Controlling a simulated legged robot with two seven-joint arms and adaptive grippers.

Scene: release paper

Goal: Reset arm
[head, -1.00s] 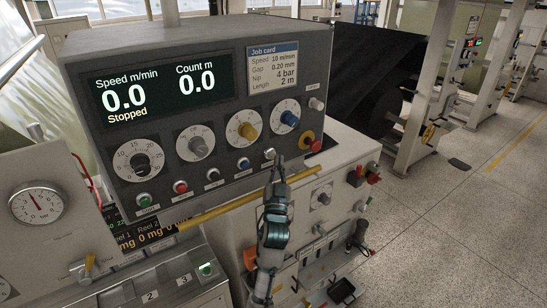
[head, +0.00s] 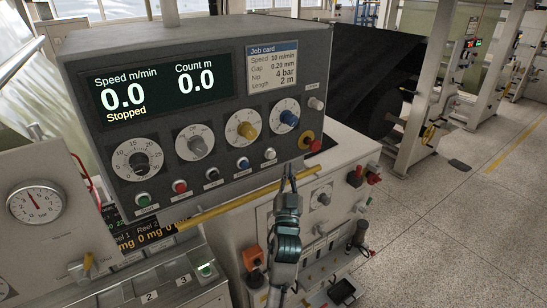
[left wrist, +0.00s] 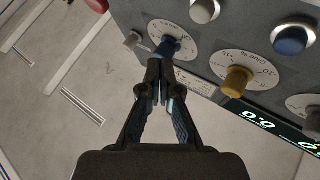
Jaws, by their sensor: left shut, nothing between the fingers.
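My left gripper (head: 289,178) is in the head view, its arm coming up from the bottom middle. Its fingers point up, just below the lower right edge of the dark control panel (head: 228,210). The tips look apart from the white button (head: 269,154), to its lower right. In the left wrist view the left gripper (left wrist: 160,82) is shut and empty, with the panel's blue knob (left wrist: 168,46) beyond the tips. My right gripper is in neither current view.
A yellow bar (head: 240,199) runs below the panel, close to my left fingers. A white machine cabinet (head: 335,200) stands behind. Open floor (head: 470,230) lies to the right.

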